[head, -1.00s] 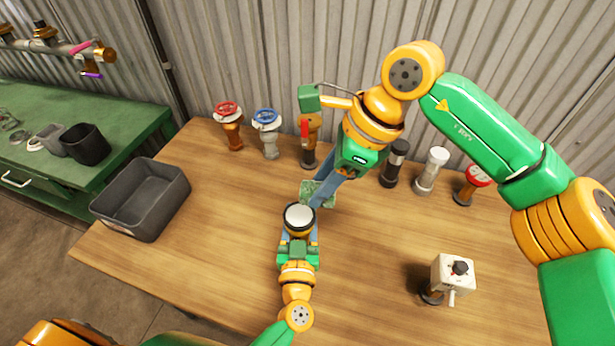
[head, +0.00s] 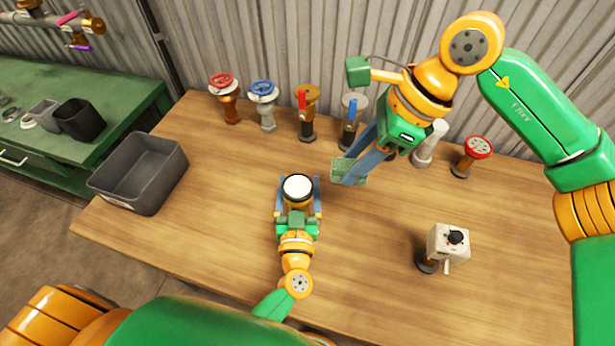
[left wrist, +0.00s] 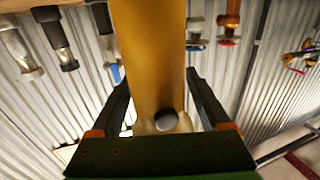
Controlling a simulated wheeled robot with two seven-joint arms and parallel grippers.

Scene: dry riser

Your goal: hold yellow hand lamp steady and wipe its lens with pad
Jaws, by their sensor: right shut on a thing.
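The yellow hand lamp (head: 297,204) faces up with its round white lens (head: 298,188) inside a dark rim. My left gripper (head: 298,197) has one finger on each side of the lamp and is shut on it. In the left wrist view the lamp's yellow body (left wrist: 150,60) stands between the fingers, with a dark round knob on it. My right gripper (head: 350,168) is shut on the speckled grey-green pad (head: 348,173). The pad is to the right of the lens and apart from it.
A grey open bin (head: 140,185) stands at the table's left. Several valves line the back, including a red-wheel valve (head: 223,85) and a blue-wheel valve (head: 263,92). A white switch box (head: 447,243) stands at the right. The table (head: 220,235) between bin and lamp is clear.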

